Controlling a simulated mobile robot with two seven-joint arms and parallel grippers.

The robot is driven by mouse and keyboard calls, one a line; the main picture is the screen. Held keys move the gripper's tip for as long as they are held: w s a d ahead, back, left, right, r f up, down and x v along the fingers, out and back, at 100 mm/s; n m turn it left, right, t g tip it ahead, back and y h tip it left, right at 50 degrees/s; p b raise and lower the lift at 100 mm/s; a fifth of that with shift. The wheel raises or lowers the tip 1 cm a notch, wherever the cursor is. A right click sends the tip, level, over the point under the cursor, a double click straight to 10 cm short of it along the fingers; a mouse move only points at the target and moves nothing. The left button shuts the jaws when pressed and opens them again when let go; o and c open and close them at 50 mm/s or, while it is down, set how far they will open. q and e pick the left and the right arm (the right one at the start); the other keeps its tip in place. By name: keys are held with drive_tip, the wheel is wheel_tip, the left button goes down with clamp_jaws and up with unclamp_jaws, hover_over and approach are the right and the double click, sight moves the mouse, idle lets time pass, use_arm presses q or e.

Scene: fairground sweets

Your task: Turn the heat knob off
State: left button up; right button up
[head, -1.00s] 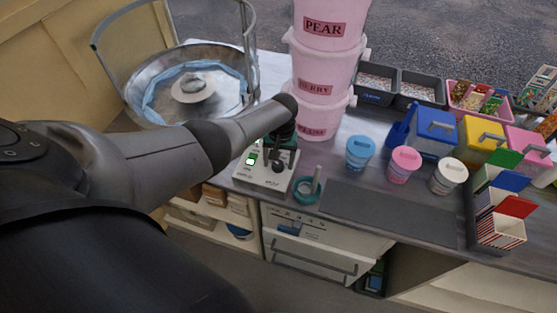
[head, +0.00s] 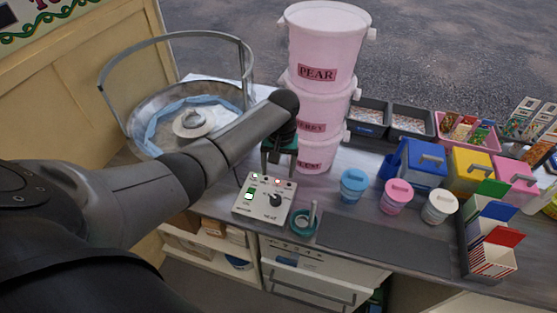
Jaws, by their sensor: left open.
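The control box (head: 249,208) is pale, with a round black knob (head: 275,200) above the word HEAT. The knob's exact setting is too small to read. My left gripper (head: 279,168) is open and empty, fingers pointing down, above the box's far edge and apart from the knob. The knob is in full view. My right gripper is not in view.
A metal spinner bowl (head: 150,100) with a hoop guard stands at the left. Stacked pink tubs (head: 318,110) stand right behind my gripper. A teal ring-shaped holder (head: 303,222) is beside the box. Blue, pink and white lidded cups (head: 353,186) stand to the right, with a grey mat (head: 385,245) in front.

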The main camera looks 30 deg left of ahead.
use_arm(q)
wheel_tip(320, 180, up, 2)
drive_tip(key=shift+r, duration=0.1)
idle(0.5)
